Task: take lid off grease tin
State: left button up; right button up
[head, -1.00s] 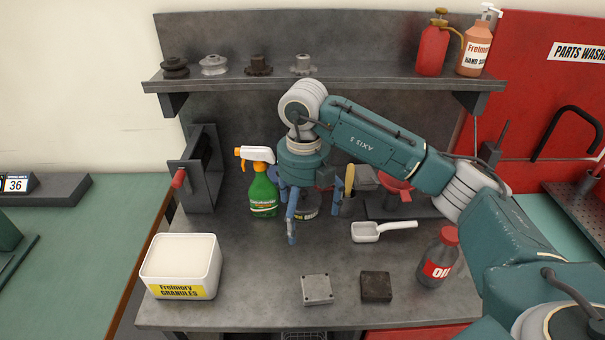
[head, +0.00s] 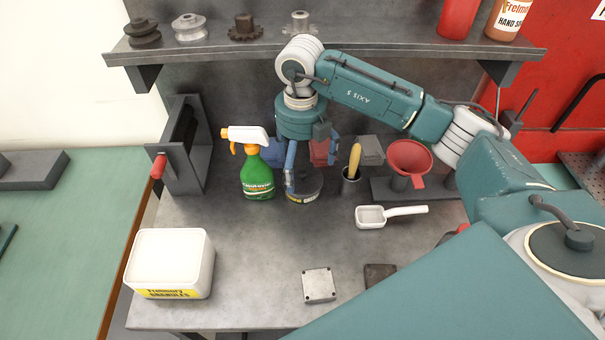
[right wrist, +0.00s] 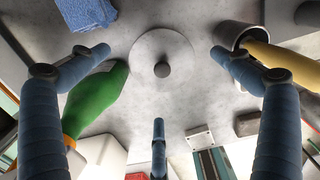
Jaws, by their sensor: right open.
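The grease tin (head: 304,190) stands on the workbench, round and dark with a yellowish label, partly hidden by my right gripper in the head view. In the right wrist view its round grey lid (right wrist: 140,62) with a small dark knob in the centre is on top. My right gripper (head: 311,168) points down over the tin. Its blue fingers are spread open and empty; in the right wrist view (right wrist: 160,75) they stand around the lid, apart from the knob. My left gripper is not in view.
A green spray bottle (head: 257,178) stands close left of the tin. A cup with a yellow-handled tool (head: 350,183) stands close right, near a red funnel (head: 411,158). A white scoop (head: 371,217) lies in front. A shelf (head: 390,58) is above. The bench front centre is mostly clear.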

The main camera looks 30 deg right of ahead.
aim_at(302, 172)
jog(key=f, duration=0.2)
jog(key=f+p, duration=0.1)
jog(key=shift+d+f, duration=0.2)
jog(key=shift+f, duration=0.3)
jog(key=c, duration=0.7)
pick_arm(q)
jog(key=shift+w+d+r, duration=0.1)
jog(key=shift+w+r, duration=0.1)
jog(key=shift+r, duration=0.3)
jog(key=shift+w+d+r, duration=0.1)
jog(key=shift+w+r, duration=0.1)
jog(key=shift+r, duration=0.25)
pick_arm(e)
jog(key=shift+c, duration=0.2)
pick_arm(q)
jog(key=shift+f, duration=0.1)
